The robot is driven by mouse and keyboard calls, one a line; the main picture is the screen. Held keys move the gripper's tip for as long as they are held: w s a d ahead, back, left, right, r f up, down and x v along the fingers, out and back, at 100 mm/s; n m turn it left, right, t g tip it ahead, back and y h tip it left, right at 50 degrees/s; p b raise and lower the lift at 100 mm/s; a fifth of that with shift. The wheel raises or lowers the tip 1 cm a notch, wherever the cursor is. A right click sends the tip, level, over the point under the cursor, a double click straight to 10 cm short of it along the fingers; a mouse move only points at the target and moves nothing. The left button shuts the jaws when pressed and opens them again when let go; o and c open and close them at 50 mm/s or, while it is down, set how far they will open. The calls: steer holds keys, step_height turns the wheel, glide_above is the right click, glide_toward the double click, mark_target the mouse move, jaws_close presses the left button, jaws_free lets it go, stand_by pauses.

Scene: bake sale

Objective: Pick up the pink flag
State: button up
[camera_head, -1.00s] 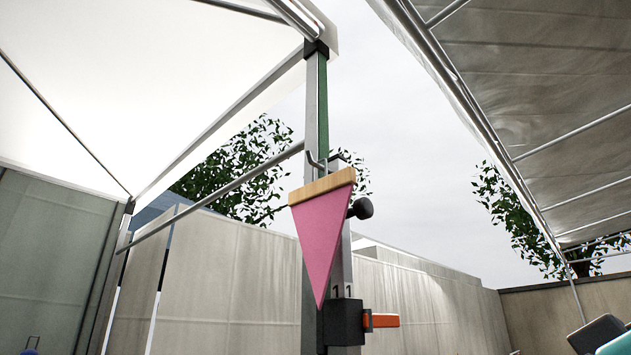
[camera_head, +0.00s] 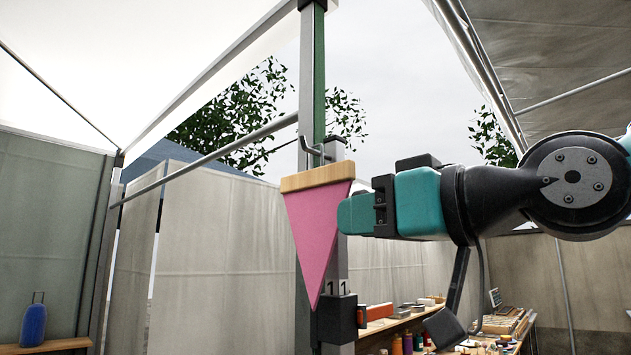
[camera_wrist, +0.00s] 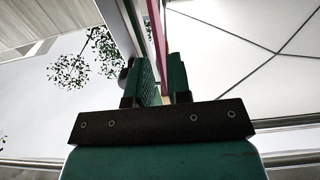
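The pink flag (camera_head: 313,225) is a downward-pointing triangle with a wooden bar (camera_head: 317,177) along its top. It hangs just below a metal hook on an upright pole (camera_head: 312,85). My gripper (camera_head: 347,215) has come in from the right, with its teal fingertips at the flag's right edge. In the wrist view, my gripper's two fingers (camera_wrist: 160,80) stand apart, and the flag (camera_wrist: 160,38) shows edge-on as a thin pink strip in line with the gap. I cannot tell whether either finger touches it.
A black clamp with an orange handle (camera_head: 378,312) sits on the pole below the flag. A shelf with jars (camera_head: 408,342) and boxes is at the lower right. A blue bottle (camera_head: 34,324) stands on a wooden surface at the lower left. Canopy bars cross above.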

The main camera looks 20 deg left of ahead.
mark_target(324, 275)
steer(key=p+x, duration=0.4)
steer(key=x, duration=0.1)
steer(key=shift+w+a+r, duration=0.1)
steer(key=shift+w+a, duration=0.05)
steer(key=shift+a, duration=0.15)
jaws_close()
